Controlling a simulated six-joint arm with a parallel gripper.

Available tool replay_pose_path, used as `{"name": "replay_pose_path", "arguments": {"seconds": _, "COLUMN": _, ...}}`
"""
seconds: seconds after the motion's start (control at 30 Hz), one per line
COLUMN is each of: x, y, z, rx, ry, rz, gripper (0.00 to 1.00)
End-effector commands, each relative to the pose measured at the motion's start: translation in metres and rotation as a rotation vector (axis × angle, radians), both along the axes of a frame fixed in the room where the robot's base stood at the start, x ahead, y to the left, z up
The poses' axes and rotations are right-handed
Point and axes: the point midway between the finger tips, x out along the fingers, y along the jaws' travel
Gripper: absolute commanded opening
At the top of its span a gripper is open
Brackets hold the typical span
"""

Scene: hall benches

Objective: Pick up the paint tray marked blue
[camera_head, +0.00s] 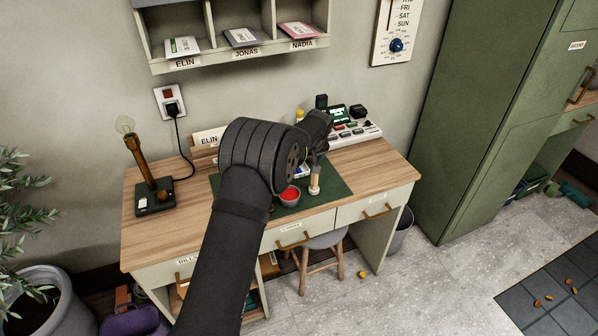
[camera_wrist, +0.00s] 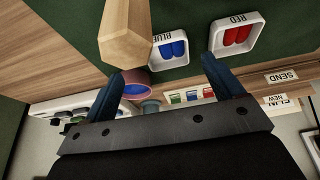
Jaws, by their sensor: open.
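The white paint tray marked BLUE (camera_wrist: 155,57) holds blue pieces and lies on the green mat in the wrist view. A similar tray marked RED (camera_wrist: 254,28), with red pieces, lies beside it to the right. My gripper (camera_wrist: 163,65) is open, with its two dark blue fingers spread and nothing seen between them but the view onto the blue tray. Whether the fingers are level with the tray I cannot tell. In the head view my arm hides most of the gripper and much of the mat.
A pale wooden piece (camera_wrist: 125,32) stands close left of the blue tray and a round bowl (camera_wrist: 136,90) is near the left finger. In the head view are a red-filled bowl (camera_head: 289,197), a lamp (camera_head: 145,170) and a white panel (camera_head: 358,133). The desk's right side (camera_head: 385,165) is clear.

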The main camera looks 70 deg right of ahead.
Motion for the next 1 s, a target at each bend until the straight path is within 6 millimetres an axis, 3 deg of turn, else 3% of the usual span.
{"name": "replay_pose_path", "arguments": {"seconds": 0.23, "x": 0.007, "y": -0.002, "z": -0.013, "rx": 0.0, "ry": 0.0, "rz": 0.001, "gripper": 0.85}}
{"name": "replay_pose_path", "arguments": {"seconds": 0.5, "x": 0.021, "y": -0.009, "z": -0.047, "rx": 0.0, "ry": 0.0, "rz": 0.0, "gripper": 0.85}}
{"name": "replay_pose_path", "arguments": {"seconds": 0.77, "x": 0.022, "y": -0.011, "z": -0.051, "rx": -0.001, "ry": 0.0, "rz": 0.0, "gripper": 0.85}}
{"name": "replay_pose_path", "arguments": {"seconds": 1.0, "x": 0.022, "y": -0.011, "z": -0.051, "rx": -0.001, "ry": 0.0, "rz": 0.0, "gripper": 0.42}}
